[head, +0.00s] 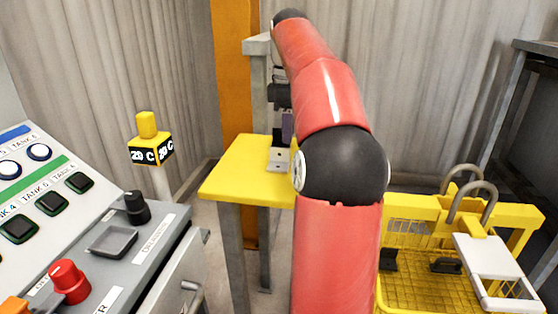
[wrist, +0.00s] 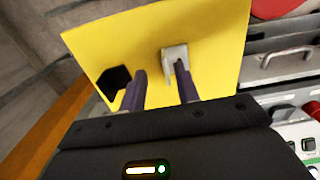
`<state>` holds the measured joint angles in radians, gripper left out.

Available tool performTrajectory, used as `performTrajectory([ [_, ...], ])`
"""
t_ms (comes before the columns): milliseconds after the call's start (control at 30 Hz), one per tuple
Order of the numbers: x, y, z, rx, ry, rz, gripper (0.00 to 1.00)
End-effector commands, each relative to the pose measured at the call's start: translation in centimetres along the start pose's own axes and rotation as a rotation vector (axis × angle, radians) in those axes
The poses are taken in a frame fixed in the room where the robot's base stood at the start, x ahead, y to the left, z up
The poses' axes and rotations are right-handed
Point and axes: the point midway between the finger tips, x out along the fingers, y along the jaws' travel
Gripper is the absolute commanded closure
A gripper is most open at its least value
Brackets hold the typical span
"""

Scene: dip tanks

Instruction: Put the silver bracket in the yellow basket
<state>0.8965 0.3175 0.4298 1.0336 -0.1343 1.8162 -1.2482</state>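The silver bracket (head: 279,160) sits on the yellow table top, just below my gripper in the head view. In the wrist view the silver bracket (wrist: 174,54) is ahead of the fingertips, closer to the right finger. My gripper (wrist: 160,70) is open, with its two purple fingers apart and nothing held between them. In the head view my gripper (head: 287,126) is partly hidden by my red arm. The yellow basket (head: 415,208) stands at the lower right, partly covered by my arm.
A black part (wrist: 113,80) lies on the yellow table (head: 233,181) left of the bracket in the wrist view. Black parts (head: 446,266) are in the basket, and a pale plate (head: 488,256) is at its right. A control panel (head: 112,245) and yellow-topped post (head: 150,150) stand left.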

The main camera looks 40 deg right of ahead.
Motion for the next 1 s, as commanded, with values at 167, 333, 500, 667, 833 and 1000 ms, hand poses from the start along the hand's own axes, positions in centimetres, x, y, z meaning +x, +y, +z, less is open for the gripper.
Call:
performTrajectory([
  [167,1.5,-0.4,0.0,0.002,-0.002,-0.002,0.68],
  [333,3.9,-0.6,-0.2,0.002,-0.002,-0.002,0.68],
  [500,5.2,-0.6,-0.2,0.002,0.000,0.000,0.68],
  [667,5.2,-0.5,-0.2,0.002,0.000,0.001,0.68],
  [833,5.2,-0.5,-0.2,0.002,0.000,0.001,0.84],
  [1000,5.2,-0.5,-0.2,0.002,0.000,0.001,1.00],
])
